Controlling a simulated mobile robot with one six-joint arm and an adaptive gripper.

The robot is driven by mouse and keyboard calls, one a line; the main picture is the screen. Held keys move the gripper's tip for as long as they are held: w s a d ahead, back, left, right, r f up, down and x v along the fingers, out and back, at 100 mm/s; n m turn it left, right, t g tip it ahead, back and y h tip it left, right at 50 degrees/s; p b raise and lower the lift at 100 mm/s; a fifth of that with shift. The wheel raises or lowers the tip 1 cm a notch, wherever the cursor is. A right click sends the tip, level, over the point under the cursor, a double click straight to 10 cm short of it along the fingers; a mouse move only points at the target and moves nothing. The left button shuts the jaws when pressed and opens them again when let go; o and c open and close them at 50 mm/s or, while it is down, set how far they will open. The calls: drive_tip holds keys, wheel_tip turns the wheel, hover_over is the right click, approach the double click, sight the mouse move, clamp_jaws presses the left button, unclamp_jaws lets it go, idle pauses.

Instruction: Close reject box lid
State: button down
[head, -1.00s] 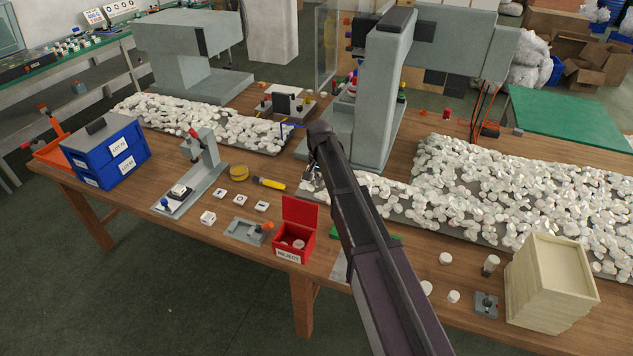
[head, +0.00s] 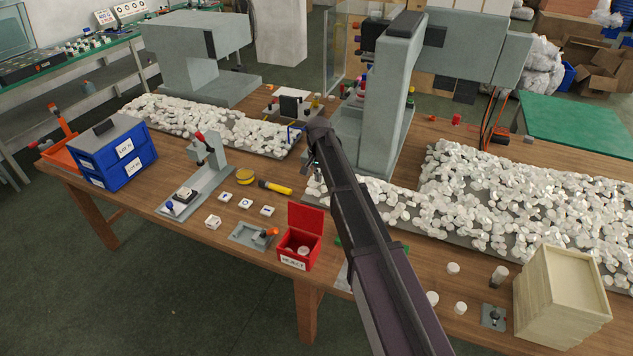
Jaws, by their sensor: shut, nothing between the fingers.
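The red reject box (head: 297,251) stands near the table's front edge in the head view, with a white label on its front. Its red lid (head: 306,217) stands up at the back, so the box is open. A few white round pieces lie inside. My gripper (head: 314,172) is behind and slightly right of the raised lid, mostly hidden by my dark arm. It is shut and empty, and apart from the lid in the picture.
A grey fixture with an orange knob (head: 252,234) sits just left of the box. A yellow-handled tool (head: 276,187) lies behind it. Heaps of white pieces (head: 505,200) cover trays at the right. A wooden box (head: 561,298) stands front right. A grey press (head: 378,110) rises behind my arm.

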sight(309, 214)
drive_tip(key=shift+f+b, duration=4.55)
drive_tip(key=shift+f, duration=0.2)
drive_tip(key=shift+s+a+r+p, duration=0.2)
drive_tip(key=shift+s+r+p, duration=0.05)
drive_tip(key=shift+s, duration=0.35)
drive_tip(key=shift+s+a+r+p, duration=0.2)
drive_tip(key=shift+s, duration=0.35)
drive_tip(key=shift+s+a+r+p, duration=0.2)
drive_tip(key=shift+s+r+p, duration=0.05)
drive_tip(key=shift+s, duration=0.35)
drive_tip(key=shift+s+r+t, duration=0.2)
drive_tip(key=shift+t, duration=0.1)
